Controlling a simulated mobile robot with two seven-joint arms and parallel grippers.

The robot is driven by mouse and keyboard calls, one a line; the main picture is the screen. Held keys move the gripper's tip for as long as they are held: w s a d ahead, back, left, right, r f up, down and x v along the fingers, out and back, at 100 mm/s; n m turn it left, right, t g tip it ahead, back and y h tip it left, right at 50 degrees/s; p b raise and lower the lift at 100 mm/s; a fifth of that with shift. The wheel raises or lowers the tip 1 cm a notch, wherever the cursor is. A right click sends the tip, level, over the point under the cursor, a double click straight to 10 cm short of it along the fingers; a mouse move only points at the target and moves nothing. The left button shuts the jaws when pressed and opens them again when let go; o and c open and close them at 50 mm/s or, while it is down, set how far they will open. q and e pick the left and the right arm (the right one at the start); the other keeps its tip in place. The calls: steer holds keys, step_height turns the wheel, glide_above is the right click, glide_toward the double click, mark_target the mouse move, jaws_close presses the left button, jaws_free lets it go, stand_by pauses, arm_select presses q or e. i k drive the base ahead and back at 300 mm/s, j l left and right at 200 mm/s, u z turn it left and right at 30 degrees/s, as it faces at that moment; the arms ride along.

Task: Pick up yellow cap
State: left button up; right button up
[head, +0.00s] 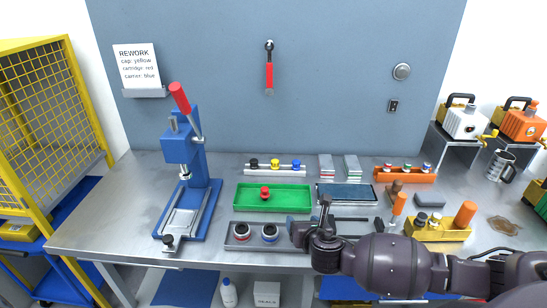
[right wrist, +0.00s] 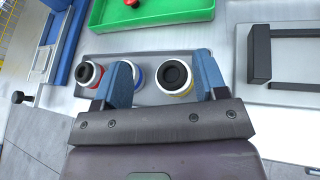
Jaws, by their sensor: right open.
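A cup with a yellow band and black top (right wrist: 175,78) stands in the grey tray. My right gripper (right wrist: 162,72) is open, its two blue fingers over the tray with this cup showing between them and nothing visibly held. In the head view my right gripper (head: 300,232) is above the tray's right part and hides this cup. A yellow-topped piece (head: 274,165) also stands on the white rack at the back, between a black one and a blue one. I cannot tell which of the two the task means. My left gripper is not in view.
A red-banded cup (right wrist: 90,74) and a blue-banded cup (right wrist: 137,76) share the grey tray (head: 231,238). The green tray (head: 290,197) with a red piece lies behind. A blue press (head: 190,165) stands left. An orange rack (head: 404,176) and tools stand right.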

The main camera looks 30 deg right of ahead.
mark_target(275, 162)
steer(key=i+l, duration=0.2)
steer(key=i, duration=0.2)
steer(key=i+l, duration=0.15)
steer(key=i, duration=0.25)
